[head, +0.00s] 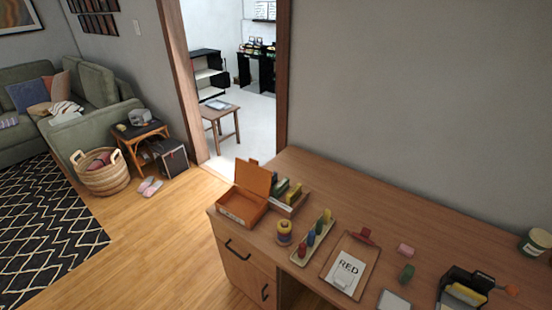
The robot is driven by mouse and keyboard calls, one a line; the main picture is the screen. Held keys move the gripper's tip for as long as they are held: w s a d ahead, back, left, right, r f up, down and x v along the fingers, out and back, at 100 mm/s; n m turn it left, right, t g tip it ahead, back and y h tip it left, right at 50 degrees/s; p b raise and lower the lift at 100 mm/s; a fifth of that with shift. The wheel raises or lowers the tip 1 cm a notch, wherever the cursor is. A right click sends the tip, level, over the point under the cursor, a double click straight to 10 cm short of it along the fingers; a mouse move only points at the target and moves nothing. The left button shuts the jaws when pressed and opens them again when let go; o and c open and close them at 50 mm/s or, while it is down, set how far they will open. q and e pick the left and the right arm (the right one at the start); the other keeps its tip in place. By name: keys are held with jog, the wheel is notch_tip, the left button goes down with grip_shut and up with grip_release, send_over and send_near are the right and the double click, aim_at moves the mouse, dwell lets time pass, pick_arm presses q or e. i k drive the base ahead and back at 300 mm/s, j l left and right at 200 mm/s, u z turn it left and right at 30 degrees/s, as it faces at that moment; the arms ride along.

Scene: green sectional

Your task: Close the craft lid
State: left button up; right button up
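An orange-brown craft box (233,219) sits on the left end of the wooden desk. Its hinged lid (254,178) stands open, raised roughly upright at the back of the box. The inside of the box shows and looks empty. Neither of my grippers is in the head view, so I cannot see whether they are open or shut.
On the desk (392,206), a divided holder (291,200) stands right beside the box. A doorway opens behind; a basket (107,181) stands on the floor left.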

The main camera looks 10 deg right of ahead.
aim_at(253, 177)
jog(key=i+j+z, duration=0.15)
jog(key=z, duration=0.3)
jog(key=i+j+z, duration=0.15)
jog(key=z, duration=0.35)
jog(key=j+z, duration=0.45)
jog(key=i+j+z, duration=0.15)
jog(key=j+z, duration=0.2)
jog(key=j, duration=1.4)
jog(key=j+z, duration=0.35)
jog(key=j, duration=1.4)
jog(key=l, duration=0.35)
